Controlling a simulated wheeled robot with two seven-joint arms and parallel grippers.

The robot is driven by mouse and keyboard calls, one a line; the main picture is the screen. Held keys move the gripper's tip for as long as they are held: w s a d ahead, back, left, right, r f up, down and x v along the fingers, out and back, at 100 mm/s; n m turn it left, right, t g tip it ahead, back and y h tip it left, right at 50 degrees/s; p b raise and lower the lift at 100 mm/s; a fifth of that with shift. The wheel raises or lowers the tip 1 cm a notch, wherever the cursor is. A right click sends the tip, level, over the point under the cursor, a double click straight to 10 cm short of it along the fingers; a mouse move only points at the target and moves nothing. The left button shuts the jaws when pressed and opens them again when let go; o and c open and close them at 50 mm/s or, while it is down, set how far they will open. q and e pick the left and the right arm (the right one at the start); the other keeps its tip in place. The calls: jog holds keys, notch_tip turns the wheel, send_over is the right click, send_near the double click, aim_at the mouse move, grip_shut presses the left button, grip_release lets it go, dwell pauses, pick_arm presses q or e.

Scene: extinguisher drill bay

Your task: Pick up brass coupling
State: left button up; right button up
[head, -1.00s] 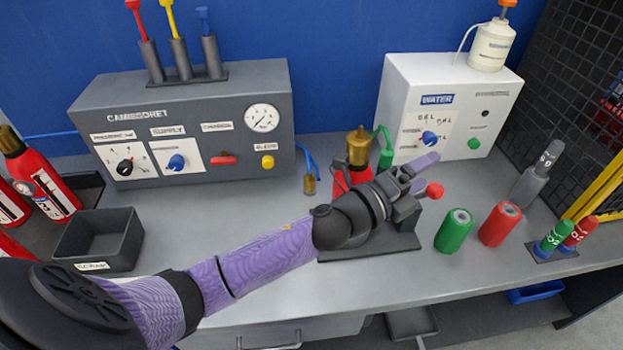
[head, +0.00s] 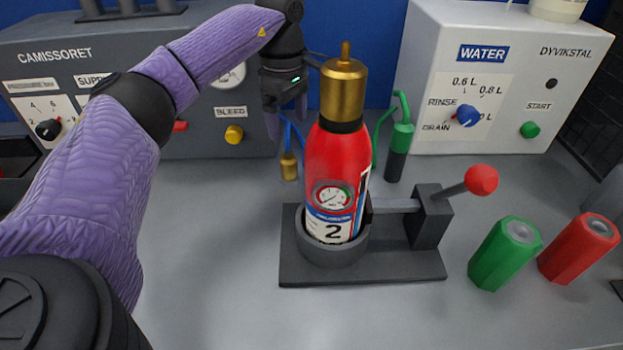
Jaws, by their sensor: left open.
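The brass coupling (head: 289,167) hangs at the end of a blue hose, just left of the red extinguisher and in front of the grey console. My left gripper (head: 286,128) points down above it, apart from it. Its jaws are open and empty, with the blue hose showing near the fingertips. The whole coupling is visible. The red extinguisher (head: 337,165), with a brass top (head: 343,90), stands in the round cup of a dark holder (head: 290,270). My right gripper is out of view.
A clamp with a red knob (head: 481,179) is on the holder's right. A green hose end (head: 400,138) hangs by the white WATER box (head: 430,70). Green (head: 505,252) and red (head: 578,248) cylinders stand at right.

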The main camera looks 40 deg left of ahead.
aim_at(290, 156)
pick_arm(q)
jog(key=shift+w+a+f, duration=0.15)
jog(key=shift+f, duration=0.45)
jog(key=f+b, duration=0.1)
jog(key=f, duration=0.2)
jog(key=f+b, duration=0.3)
jog(key=f, duration=0.2)
jog(key=shift+s+d+f, duration=0.25)
jog(key=shift+s+f, duration=0.05)
jog(key=shift+f, duration=0.25)
jog(key=shift+r, duration=0.15)
jog(key=shift+c, duration=0.3)
jog(key=c, duration=0.9)
grip_shut()
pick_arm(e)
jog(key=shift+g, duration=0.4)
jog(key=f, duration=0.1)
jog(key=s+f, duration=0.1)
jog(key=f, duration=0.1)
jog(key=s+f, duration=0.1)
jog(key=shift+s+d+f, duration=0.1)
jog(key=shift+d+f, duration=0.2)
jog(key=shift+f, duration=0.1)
